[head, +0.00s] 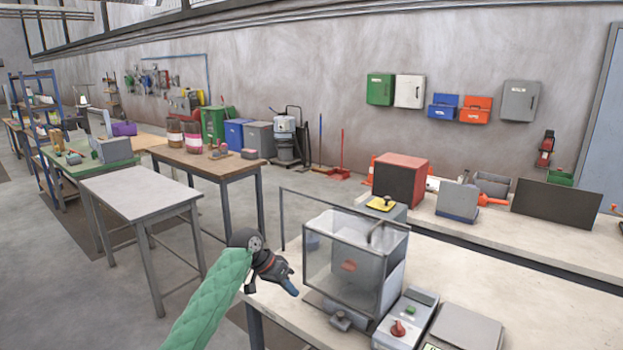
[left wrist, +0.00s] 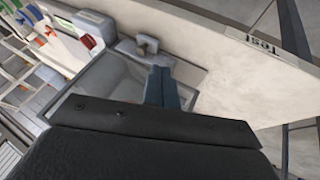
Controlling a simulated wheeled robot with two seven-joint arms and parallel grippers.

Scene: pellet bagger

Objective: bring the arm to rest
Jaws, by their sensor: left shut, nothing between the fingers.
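My left arm, in a green quilted sleeve, comes up from the bottom in the head view. My left gripper (head: 290,287) is at its end, shut and empty, over the front left corner of the near bench (head: 272,303). It is to the left of the clear-walled pellet bagger (head: 345,268) and apart from it in the picture. In the left wrist view the closed fingers (left wrist: 163,88) point toward the bagger's clear bin and the pale bench top. My right gripper does not show in either view.
A control box with a red knob (head: 398,329) and a flat scale (head: 465,328) stand right of the bagger. A bare grey table (head: 140,195) stands at the left, with open floor between it and the bench. A back bench holds a red-black box (head: 400,180).

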